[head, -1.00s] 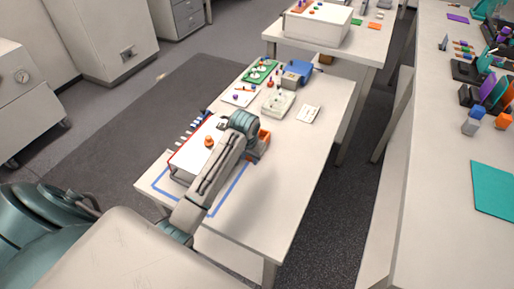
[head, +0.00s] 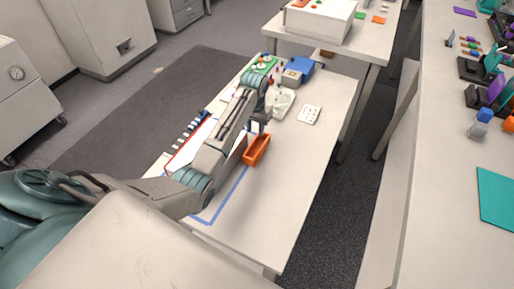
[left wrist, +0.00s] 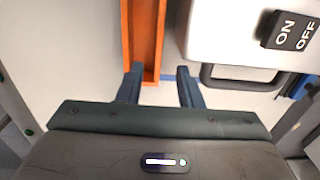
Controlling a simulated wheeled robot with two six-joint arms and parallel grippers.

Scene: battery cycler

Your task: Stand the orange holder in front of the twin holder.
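The orange holder (head: 257,149) is a narrow open trough on the white table, just right of my left forearm. In the left wrist view the holder (left wrist: 127,25) runs up from between the fingers. My left gripper (head: 257,130) points down at the holder's far part. In the left wrist view its two fingers (left wrist: 160,70) are apart, with the holder's near end between them, closer to the left finger. I cannot tell whether they touch it. I cannot make out a twin holder; my arm hides part of the table. My right gripper is not in view.
A white box (left wrist: 222,30) with an ON/OFF switch and dark handle stands close beside the holder. Blue tape (head: 233,194) marks the table. A pale device (head: 283,103), a white card (head: 309,114) and a blue box (head: 301,68) lie farther back. The table's right front is clear.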

